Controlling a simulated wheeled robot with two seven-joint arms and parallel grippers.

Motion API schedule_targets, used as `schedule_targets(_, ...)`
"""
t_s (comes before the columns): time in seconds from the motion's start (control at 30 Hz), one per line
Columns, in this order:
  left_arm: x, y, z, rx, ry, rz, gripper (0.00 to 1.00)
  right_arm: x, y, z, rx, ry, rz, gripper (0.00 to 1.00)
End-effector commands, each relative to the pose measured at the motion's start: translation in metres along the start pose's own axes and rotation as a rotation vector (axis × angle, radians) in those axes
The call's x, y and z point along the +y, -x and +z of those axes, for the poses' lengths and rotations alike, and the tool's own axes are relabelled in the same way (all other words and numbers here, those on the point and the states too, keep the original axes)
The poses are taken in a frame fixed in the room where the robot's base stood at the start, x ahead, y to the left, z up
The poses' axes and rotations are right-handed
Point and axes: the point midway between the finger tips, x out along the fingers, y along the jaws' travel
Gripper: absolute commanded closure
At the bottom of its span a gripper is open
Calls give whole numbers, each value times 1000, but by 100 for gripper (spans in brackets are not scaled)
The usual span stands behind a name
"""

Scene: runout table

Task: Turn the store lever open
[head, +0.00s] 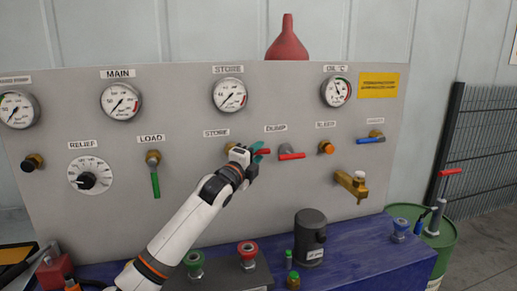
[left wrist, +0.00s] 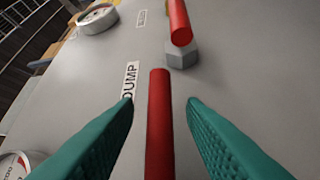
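The store lever (head: 264,152) has a red handle that lies sideways, pointing right, under the STORE label (head: 216,133) on the grey panel. Its hub is hidden behind my left gripper (head: 257,149). In the left wrist view the red handle (left wrist: 159,125) runs between the two teal fingers. The fingers are open, with a gap on each side of the handle. My right gripper is not in view.
The red dump lever (head: 292,156) sits close on the right, and its hex hub (left wrist: 181,55) shows just beyond my fingertips. The green load lever (head: 155,184) hangs down at left. A brass tap (head: 351,183) juts out lower right. A dark cylinder (head: 310,238) stands on the blue bench (head: 350,250).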

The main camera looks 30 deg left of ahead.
Motion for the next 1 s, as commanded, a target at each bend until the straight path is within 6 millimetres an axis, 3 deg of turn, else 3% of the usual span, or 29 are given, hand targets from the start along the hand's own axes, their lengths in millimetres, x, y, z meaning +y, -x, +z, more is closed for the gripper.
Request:
schedule_targets(0.17,0,-12,0,0,0,-1,63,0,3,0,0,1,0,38)
schedule_targets(0.43,0,-13,1,-1,-1,-1,63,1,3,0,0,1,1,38)
schedule_targets(0.67,0,-13,0,0,-1,-1,99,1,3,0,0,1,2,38)
schedule_targets(1.0,0,-12,0,-2,-8,-8,100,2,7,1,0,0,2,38)
